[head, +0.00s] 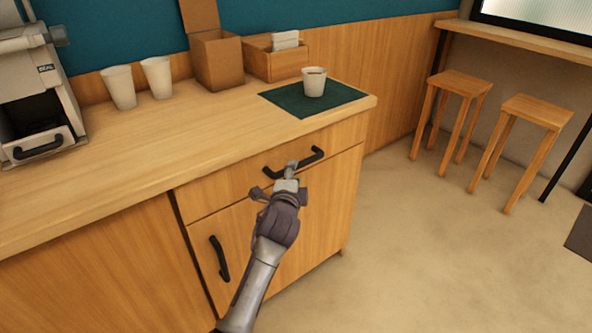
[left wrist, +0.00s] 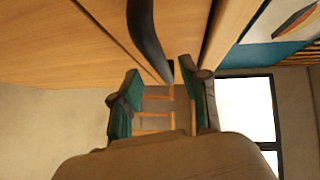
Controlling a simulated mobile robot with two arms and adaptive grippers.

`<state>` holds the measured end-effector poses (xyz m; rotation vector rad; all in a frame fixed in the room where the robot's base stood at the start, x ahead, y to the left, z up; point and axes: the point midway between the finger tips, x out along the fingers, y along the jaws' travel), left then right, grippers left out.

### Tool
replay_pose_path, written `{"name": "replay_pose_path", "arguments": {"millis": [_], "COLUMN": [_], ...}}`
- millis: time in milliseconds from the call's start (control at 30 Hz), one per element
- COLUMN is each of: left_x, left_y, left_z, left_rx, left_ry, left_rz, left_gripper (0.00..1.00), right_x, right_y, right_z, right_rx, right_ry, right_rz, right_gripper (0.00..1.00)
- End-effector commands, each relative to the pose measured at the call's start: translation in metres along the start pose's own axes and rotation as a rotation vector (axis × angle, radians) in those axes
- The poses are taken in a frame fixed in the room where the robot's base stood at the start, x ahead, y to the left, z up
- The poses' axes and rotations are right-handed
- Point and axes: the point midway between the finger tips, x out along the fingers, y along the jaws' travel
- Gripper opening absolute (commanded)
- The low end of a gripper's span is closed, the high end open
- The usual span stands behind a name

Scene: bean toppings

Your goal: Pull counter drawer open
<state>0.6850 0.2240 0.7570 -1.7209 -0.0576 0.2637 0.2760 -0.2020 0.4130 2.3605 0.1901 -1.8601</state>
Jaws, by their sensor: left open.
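The counter drawer (head: 235,178) is the wooden top front under the counter's right end, and it looks shut. Its black bar handle (head: 308,160) is partly behind my left gripper (head: 289,178) in the head view. In the left wrist view the handle (left wrist: 147,40) comes down from the top, close to the two green-padded fingers of my left gripper (left wrist: 160,98). The fingers are apart and nothing shows between them but stools far behind. I cannot tell whether a finger touches the handle. My right gripper is not in view.
A cabinet door with a black handle (head: 219,259) is below the drawer. On the counter (head: 190,139) stand a cup (head: 314,82) on a green mat (head: 280,98), two cups (head: 120,88), boxes and a machine (head: 38,90). Stools (head: 459,84) stand right; the floor between is clear.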

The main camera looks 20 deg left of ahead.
Motion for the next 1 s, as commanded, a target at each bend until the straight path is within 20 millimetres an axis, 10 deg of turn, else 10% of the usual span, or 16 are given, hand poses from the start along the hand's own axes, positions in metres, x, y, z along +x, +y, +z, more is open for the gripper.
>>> {"name": "replay_pose_path", "arguments": {"millis": [300, 667, 1000], "left_x": [0.045, 0.050, 0.050], "left_y": [0.001, 0.001, 0.001], "left_z": [0.000, 0.000, 0.000], "left_rx": [0.000, -0.001, -0.001], "left_ry": [0.001, 0.001, 0.001], "left_rz": [0.000, 0.000, 0.001], "left_gripper": [0.45, 0.45, 0.00], "right_x": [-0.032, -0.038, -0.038], "right_y": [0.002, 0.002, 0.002], "right_z": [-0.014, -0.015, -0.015], "right_rx": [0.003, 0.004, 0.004], "right_ry": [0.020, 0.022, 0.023], "right_rz": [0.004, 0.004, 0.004], "right_gripper": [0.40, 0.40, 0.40]}}
